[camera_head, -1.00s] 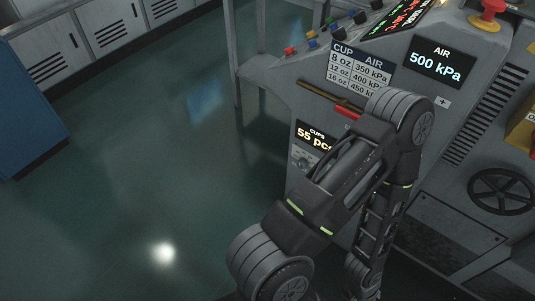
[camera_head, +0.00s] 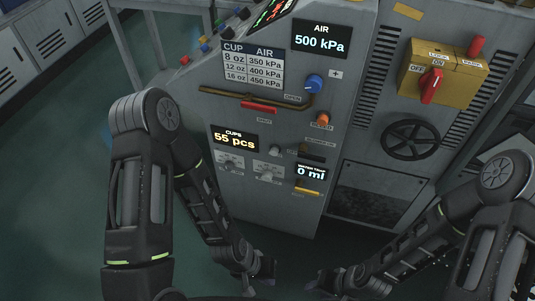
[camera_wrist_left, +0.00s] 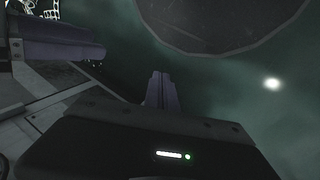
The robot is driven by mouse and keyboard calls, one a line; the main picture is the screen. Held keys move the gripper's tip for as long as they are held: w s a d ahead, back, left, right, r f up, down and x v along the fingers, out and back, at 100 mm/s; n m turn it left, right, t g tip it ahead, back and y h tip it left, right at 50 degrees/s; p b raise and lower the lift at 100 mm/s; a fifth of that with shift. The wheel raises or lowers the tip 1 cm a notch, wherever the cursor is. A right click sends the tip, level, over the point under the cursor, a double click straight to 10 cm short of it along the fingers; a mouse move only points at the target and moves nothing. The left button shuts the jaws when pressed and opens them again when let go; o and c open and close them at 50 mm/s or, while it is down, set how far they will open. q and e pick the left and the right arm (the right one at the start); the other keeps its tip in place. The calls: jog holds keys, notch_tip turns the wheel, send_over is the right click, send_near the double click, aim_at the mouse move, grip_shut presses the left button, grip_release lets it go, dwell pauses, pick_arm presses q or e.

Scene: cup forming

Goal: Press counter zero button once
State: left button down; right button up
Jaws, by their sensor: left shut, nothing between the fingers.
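The counter panel has a display reading "CUPS 55 pcs" (camera_head: 235,139) on the front of the grey machine in the head view. Below it are two pale grey controls, a left one (camera_head: 230,162) and a right one (camera_head: 268,171). A small grey knob (camera_head: 275,150) sits to the right of the display. Their labels are too small to read, so I cannot tell which is the zero button. My left gripper (camera_head: 257,270) is low in front of the machine, below and apart from these controls, shut and empty. It also shows in the left wrist view (camera_wrist_left: 160,80). My right gripper (camera_head: 328,284) is low, to its right; its fingers are unclear.
The machine also carries a "0 ml" display (camera_head: 311,172), a blue knob (camera_head: 313,84), an orange button (camera_head: 322,118), a black handwheel (camera_head: 411,139) and a yellow switch box (camera_head: 445,72). Grey cabinets stand at the far left. The floor at left is clear.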

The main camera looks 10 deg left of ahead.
pick_arm(q)
jog(key=shift+f, duration=0.1)
jog(key=w+d+f+n+h+b, duration=0.3)
jog(key=w+f+n+h+b, duration=0.35)
jog(key=n+b, duration=0.95)
jog(key=w+a+r+n+t+h+b, duration=0.1)
jog(key=w+a+r+n+t+b, duration=0.3)
jog(key=w+n, duration=0.5)
jog(key=w+a+r+n+t+h+b, duration=0.2)
jog(key=w+a+r+n+t+b, duration=0.3)
jog(key=w+a+r+n+t, duration=0.2)
jog(key=w+a+r+n, duration=0.1)
jog(key=w+r+n, duration=0.1)
jog(key=w+r, duration=0.1)
jog(key=shift+r+t, duration=0.3)
jog(key=shift+r, duration=0.15)
jog(key=shift+a+h+b, duration=0.1)
jog(key=shift+h+b, duration=0.15)
jog(key=shift+b, duration=0.1)
